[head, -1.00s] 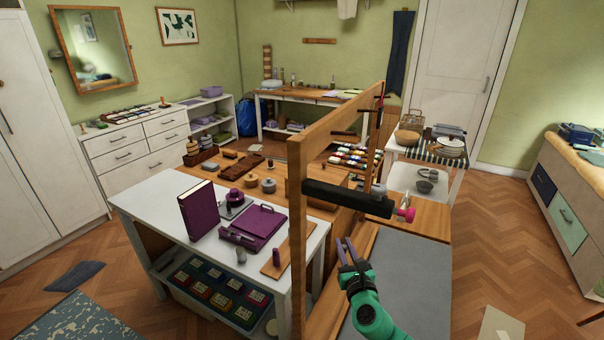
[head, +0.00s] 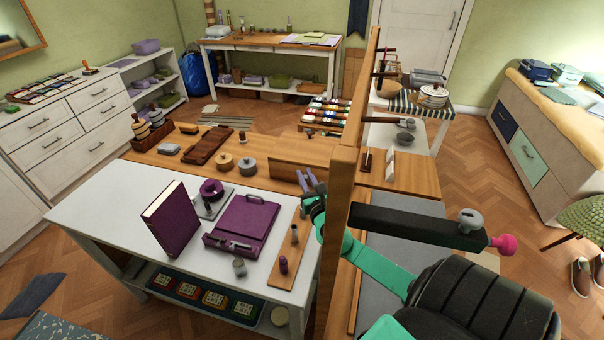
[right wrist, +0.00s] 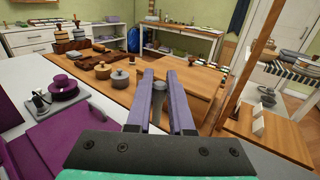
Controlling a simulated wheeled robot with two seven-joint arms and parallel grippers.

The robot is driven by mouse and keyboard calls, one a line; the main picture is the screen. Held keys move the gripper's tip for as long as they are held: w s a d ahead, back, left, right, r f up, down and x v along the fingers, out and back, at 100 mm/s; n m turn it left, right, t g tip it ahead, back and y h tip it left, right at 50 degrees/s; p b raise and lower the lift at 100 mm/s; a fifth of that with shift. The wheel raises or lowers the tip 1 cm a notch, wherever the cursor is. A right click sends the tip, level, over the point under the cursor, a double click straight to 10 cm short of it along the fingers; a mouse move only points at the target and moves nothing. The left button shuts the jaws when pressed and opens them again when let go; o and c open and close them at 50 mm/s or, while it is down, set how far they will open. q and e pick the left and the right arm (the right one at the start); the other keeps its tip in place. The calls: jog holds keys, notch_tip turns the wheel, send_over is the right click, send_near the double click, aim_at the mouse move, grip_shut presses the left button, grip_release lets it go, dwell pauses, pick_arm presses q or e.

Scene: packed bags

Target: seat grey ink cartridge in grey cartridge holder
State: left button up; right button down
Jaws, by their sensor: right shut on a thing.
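In the head view the held piece is too small to make out. A small grey cylinder (head: 239,267) stands on the white table in front of the purple press; it may be the grey cartridge holder, but I cannot tell for sure. My left gripper is not in view.
The wooden post (head: 346,190) with its black bar (head: 410,226) stands close beside my right arm. A purple press (head: 243,222), a purple book (head: 171,218) and a wooden strip (head: 289,252) with pegs occupy the white table (head: 110,205). Its left end is clear.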

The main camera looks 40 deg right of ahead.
jog(key=shift+w+f+b, duration=0.25)
jog(key=shift+f+b, duration=0.2)
jog(key=shift+f, duration=0.1)
notch_tip(320, 180, down, 5)
jog(key=b, duration=0.4)
jog(key=shift+w+b, duration=0.1)
jog(key=shift+b, duration=0.25)
jog(key=shift+f, duration=0.1)
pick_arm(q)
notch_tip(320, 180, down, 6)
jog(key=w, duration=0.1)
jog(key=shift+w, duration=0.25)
pick_arm(e)
jog(key=shift+w, duration=0.1)
pick_arm(q)
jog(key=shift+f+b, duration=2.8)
jog(key=shift+b, duration=0.15)
pick_arm(e)
jog(key=shift+f, duration=2.8)
